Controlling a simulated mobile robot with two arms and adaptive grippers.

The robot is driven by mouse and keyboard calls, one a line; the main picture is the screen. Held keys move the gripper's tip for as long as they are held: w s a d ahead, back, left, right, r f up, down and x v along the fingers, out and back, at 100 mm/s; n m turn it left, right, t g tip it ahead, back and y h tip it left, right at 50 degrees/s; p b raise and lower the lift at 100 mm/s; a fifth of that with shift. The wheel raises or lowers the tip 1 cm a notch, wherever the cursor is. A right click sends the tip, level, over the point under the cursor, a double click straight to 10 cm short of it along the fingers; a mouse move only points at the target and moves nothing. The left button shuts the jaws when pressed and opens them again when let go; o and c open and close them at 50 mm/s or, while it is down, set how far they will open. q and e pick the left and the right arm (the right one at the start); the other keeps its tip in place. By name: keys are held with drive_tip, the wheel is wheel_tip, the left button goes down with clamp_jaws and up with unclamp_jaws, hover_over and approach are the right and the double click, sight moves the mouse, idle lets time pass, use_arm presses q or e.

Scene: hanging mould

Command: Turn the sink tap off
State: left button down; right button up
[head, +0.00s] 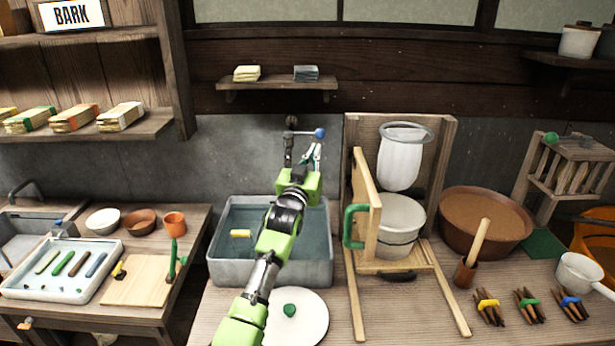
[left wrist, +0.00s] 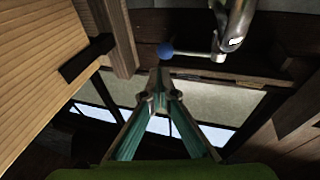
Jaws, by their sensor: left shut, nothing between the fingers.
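The sink tap (head: 289,146) is on the back wall above the grey sink (head: 270,275). Its thin metal lever ends in a blue ball (head: 319,133) and points right in the head view. My left gripper (head: 315,152) is shut and empty, just below the ball in that view. In the left wrist view, the fingertips (left wrist: 159,82) come together, with the blue ball (left wrist: 165,50) just beyond them in the picture and the tap's metal body (left wrist: 235,30) to the upper right. I cannot tell whether they touch. My arm hides part of the sink.
Water and a yellow block (head: 241,233) are in the sink. A wooden frame (head: 365,200) with a white hanging bag (head: 400,160) stands close on the right. A small shelf (head: 277,84) is above the tap. A white round plate (head: 308,318) lies in front.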

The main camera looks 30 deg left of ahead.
use_arm(q)
drive_tip(key=f+b+v, duration=0.1)
drive_tip(key=b+v, duration=0.1)
drive_tip(key=v, duration=0.5)
drive_tip(key=shift+s+d, duration=0.2)
drive_tip(key=shift+d, duration=0.1)
use_arm(e)
drive_tip(key=shift+w+a+f, duration=0.25)
drive_tip(key=shift+w+f, duration=0.1)
drive_tip(key=shift+f, duration=0.2)
drive_tip(key=shift+w+a+f, duration=0.2)
drive_tip(key=shift+w+f, duration=0.1)
drive_tip(key=shift+f, duration=0.25)
